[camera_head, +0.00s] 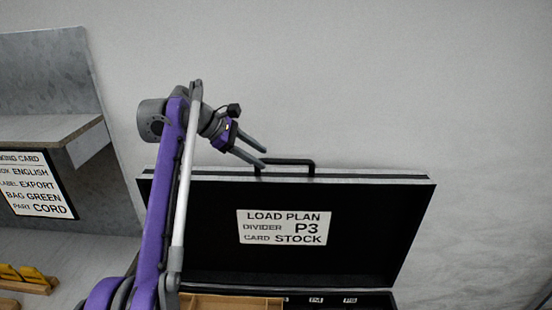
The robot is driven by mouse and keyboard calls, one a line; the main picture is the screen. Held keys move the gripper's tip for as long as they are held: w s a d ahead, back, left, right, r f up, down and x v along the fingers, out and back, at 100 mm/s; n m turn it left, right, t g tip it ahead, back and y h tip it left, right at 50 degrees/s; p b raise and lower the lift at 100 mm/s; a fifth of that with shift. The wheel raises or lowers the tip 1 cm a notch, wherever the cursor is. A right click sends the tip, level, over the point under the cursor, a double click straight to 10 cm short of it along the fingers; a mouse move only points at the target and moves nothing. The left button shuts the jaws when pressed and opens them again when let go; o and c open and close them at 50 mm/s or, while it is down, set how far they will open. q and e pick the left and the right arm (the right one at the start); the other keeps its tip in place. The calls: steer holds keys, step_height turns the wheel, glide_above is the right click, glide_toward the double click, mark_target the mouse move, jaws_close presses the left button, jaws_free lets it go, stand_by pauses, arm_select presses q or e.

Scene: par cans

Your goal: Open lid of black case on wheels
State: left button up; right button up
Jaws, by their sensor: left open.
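The black case's lid (340,240) stands raised, its inner side facing me, with a white label reading LOAD PLAN, DIVIDER P3, CARD STOCK. A dark handle (290,162) sticks up from the lid's silver top edge. The case body (380,298) shows only as a strip at the bottom of the picture. Its wheels are out of view. My left gripper (264,158) is open, its two fingers pointing right and down beside the left end of the handle. I cannot tell whether they touch it. My right gripper is not in view.
Inside the case are a tan wooden divider or tray (230,302) and small white labels. At left stands a grey panel with a shelf (60,135) and a printed card (35,185). Yellow items (25,276) lie below it. The wall right of the lid is bare.

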arm_select(q)
steer(key=s+a, duration=0.3)
steer(key=a, duration=0.5)
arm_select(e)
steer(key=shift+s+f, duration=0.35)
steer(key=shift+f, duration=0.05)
arm_select(q)
steer(key=shift+s+a+f, duration=0.1)
steer(key=shift+f, duration=0.05)
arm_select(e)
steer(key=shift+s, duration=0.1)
